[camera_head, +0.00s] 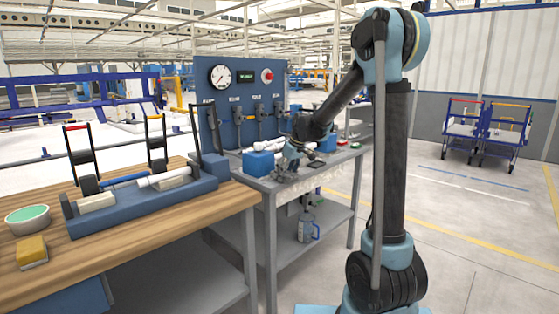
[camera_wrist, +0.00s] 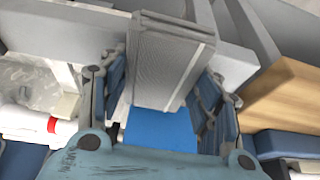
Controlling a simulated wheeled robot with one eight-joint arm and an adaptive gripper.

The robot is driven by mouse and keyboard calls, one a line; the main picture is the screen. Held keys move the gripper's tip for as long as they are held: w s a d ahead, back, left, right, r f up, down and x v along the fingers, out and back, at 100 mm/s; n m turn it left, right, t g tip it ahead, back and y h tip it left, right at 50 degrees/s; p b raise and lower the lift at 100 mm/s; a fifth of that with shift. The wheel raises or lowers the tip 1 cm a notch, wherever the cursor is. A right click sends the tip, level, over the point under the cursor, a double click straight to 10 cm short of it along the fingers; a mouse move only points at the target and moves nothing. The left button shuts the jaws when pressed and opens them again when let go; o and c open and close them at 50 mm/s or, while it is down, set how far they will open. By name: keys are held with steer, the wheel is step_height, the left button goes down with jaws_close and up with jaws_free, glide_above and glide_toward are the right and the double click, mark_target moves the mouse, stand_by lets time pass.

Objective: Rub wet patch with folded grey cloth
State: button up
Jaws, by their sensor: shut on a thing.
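My gripper (camera_head: 291,163) is low over the grey metal bench (camera_head: 262,184), near its front edge. In the wrist view my gripper (camera_wrist: 165,85) is shut on a folded grey cloth (camera_wrist: 168,62), which sits between its two blue-grey fingers. In the head view the cloth is too small and too covered by the gripper to make out clearly. I cannot make out the wet patch for certain in either view. Whether the cloth touches the bench top cannot be told.
A blue block (camera_head: 258,163) stands left of my gripper, with white pipes behind. A blue gauge panel (camera_head: 240,95) rises at the back. The wooden bench (camera_head: 150,220) at left holds a blue pipe fixture (camera_head: 140,205), a bowl (camera_head: 28,219) and a yellow sponge (camera_head: 31,251).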

steer(key=shift+s+a, duration=0.65)
steer(key=shift+s+r, duration=0.1)
steer(key=shift+r, duration=0.15)
steer(key=shift+d+r, duration=0.1)
steer(key=shift+r, duration=0.85)
steer(key=shift+a+r, duration=0.15)
steer(key=shift+r, duration=1.2)
steer(key=shift+a+r, duration=0.1)
steer(key=shift+r, duration=1.25)
steer(key=shift+f, duration=0.1)
